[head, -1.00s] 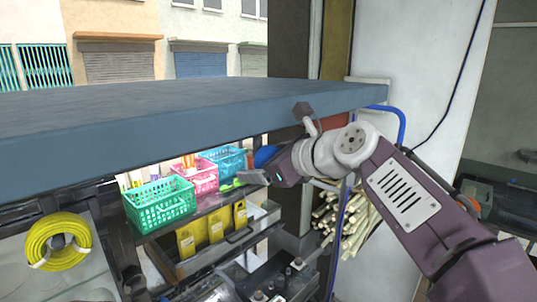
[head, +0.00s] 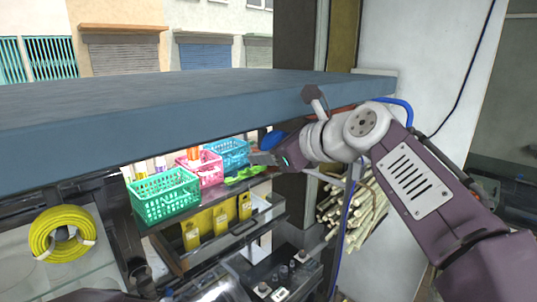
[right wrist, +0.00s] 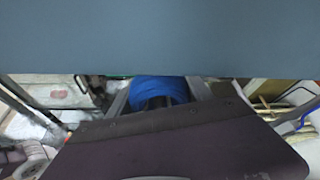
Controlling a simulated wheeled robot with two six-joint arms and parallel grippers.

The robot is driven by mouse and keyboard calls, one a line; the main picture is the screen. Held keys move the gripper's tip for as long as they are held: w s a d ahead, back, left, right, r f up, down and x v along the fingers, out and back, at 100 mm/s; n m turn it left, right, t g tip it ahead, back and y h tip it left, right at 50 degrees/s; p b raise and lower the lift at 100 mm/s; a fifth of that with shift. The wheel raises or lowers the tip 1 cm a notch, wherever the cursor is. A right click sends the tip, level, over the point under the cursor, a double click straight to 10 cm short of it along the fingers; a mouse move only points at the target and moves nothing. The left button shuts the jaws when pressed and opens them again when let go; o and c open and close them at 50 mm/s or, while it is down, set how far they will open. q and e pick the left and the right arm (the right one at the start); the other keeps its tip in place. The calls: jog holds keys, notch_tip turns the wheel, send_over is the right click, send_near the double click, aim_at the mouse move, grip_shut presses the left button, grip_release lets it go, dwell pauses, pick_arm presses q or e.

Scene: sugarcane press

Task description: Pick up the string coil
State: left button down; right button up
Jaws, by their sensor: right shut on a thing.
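A blue rounded thing (right wrist: 152,88), which looks like the string coil, lies between my right gripper's two fingers (right wrist: 160,98) in the right wrist view. In the head view a part of the blue coil (head: 272,141) shows just above and behind my right gripper (head: 262,158), under the table top. My right gripper is shut on it. Most of the coil is hidden by the gripper and the table edge. My left gripper is not in view.
The blue-grey table top (head: 170,105) overhangs close above my right gripper. Below are a green basket (head: 165,196), a pink basket (head: 207,173), a blue basket (head: 228,155) and a bright green item (head: 245,175). A yellow coil (head: 62,233) hangs at left; cane stalks (head: 350,205) stand right.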

jog(key=s+d+b, duration=0.5)
jog(key=s+d, duration=0.5)
jog(key=s, duration=0.4)
jog(key=shift+d+b, duration=0.35)
jog(key=shift+b, duration=0.05)
jog(key=shift+w+f, duration=0.1)
